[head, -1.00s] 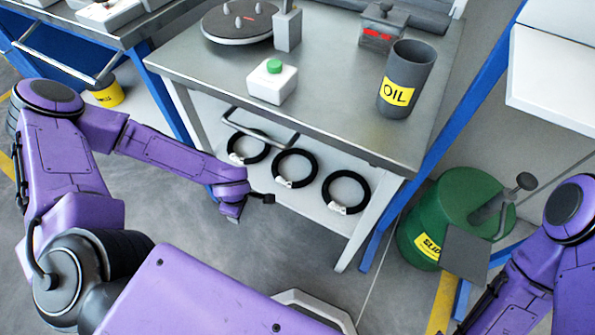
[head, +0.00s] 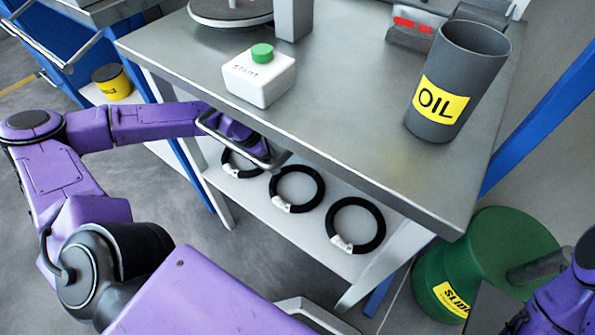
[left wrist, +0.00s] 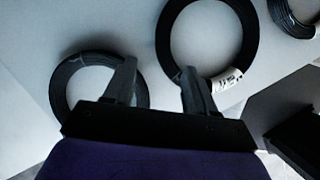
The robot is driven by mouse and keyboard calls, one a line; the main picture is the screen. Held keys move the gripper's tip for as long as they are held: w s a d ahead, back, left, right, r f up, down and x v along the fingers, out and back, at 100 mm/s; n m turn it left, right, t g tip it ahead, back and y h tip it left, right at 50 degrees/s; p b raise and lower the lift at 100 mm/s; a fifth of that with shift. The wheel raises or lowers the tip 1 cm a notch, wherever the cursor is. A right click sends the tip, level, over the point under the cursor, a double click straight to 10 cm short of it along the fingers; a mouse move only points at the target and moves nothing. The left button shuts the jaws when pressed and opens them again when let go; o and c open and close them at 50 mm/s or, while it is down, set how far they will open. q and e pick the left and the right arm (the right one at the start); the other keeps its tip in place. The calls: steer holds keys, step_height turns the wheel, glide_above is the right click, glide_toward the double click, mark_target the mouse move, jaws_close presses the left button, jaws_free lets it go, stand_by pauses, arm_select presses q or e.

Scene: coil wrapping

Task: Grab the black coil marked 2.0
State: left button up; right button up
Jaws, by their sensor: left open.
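Three black coils lie in a row on the white lower shelf: a left one (head: 250,174), a middle one (head: 321,190) and a right one (head: 381,225). Each has a white tag, but the marks are too small or blurred to read. My left gripper (left wrist: 158,82) is open and empty. In the left wrist view one finger overlaps the left coil (left wrist: 59,88), and the other is by the lower left rim of the middle coil (left wrist: 163,38). The right coil (left wrist: 284,22) is partly cut off. My right gripper is not visible.
The tabletop (head: 340,110) above the shelf bears a white box with a green button (head: 262,80) and a grey OIL cup (head: 455,75). A green drum (head: 490,250) stands at right.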

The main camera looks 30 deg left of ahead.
mark_target(291, 166)
arm_select(q)
steer(key=shift+w+d+f, duration=0.1)
steer(key=shift+w+d, duration=0.7)
steer(key=b+x, duration=0.2)
steer(key=x, duration=0.1)
steer(key=b+x, duration=0.1)
steer(key=x, duration=0.1)
steer(key=shift+w+d, duration=0.25)
steer(key=shift+w, duration=0.1)
jaws_close()
